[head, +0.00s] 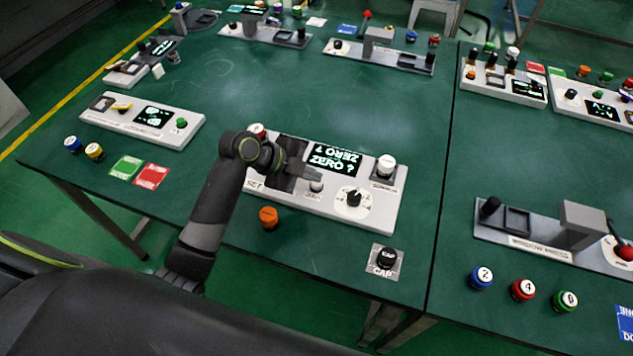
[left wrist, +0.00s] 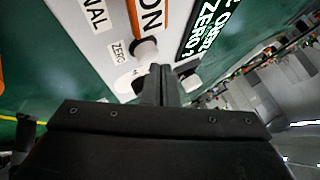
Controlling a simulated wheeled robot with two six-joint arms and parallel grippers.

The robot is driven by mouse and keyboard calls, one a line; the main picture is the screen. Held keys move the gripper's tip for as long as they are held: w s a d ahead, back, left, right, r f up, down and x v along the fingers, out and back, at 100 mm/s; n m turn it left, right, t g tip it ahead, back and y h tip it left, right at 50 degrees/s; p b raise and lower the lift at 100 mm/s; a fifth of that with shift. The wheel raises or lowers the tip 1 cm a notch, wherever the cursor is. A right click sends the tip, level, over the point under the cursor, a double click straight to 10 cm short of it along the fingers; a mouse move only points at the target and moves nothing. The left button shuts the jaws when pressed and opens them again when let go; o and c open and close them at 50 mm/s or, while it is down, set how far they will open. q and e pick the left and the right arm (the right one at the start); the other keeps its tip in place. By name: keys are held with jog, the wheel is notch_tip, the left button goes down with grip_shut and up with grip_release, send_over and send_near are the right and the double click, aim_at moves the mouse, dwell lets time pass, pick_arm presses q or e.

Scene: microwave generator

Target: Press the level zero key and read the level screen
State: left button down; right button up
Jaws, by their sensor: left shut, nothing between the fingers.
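The white panel (head: 378,221) of the generator stands on the green table in front of me. The screen shows partly in the left wrist view (left wrist: 207,30). The small pale zero key (head: 316,187) is below the screen; in the left wrist view the key (left wrist: 145,49) stands beside a "ZERO" label. My left gripper (head: 316,175) is shut and empty, its tips (left wrist: 159,75) close to the key. I cannot tell whether they touch. My right gripper is out of view.
A black-and-white dial (head: 353,200) and a white-topped knob (head: 385,166) are on the panel's right. An orange jar (head: 268,217) and a black cap (head: 387,258) on a label plate are in front. Green (head: 126,167) and red (head: 151,176) cards lie left.

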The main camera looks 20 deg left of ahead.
aim_at(311, 183)
pick_arm(q)
jog(key=shift+f+b, duration=0.5)
jog(key=shift+f, duration=0.05)
dwell(0.7)
jog(key=shift+r, duration=0.1)
jog(key=shift+r+p, duration=0.85)
notch_tip(311, 183, up, 5)
jog(key=p, duration=0.4)
jog(key=shift+r, duration=0.1)
jog(key=shift+a, duration=0.1)
dwell(0.8)
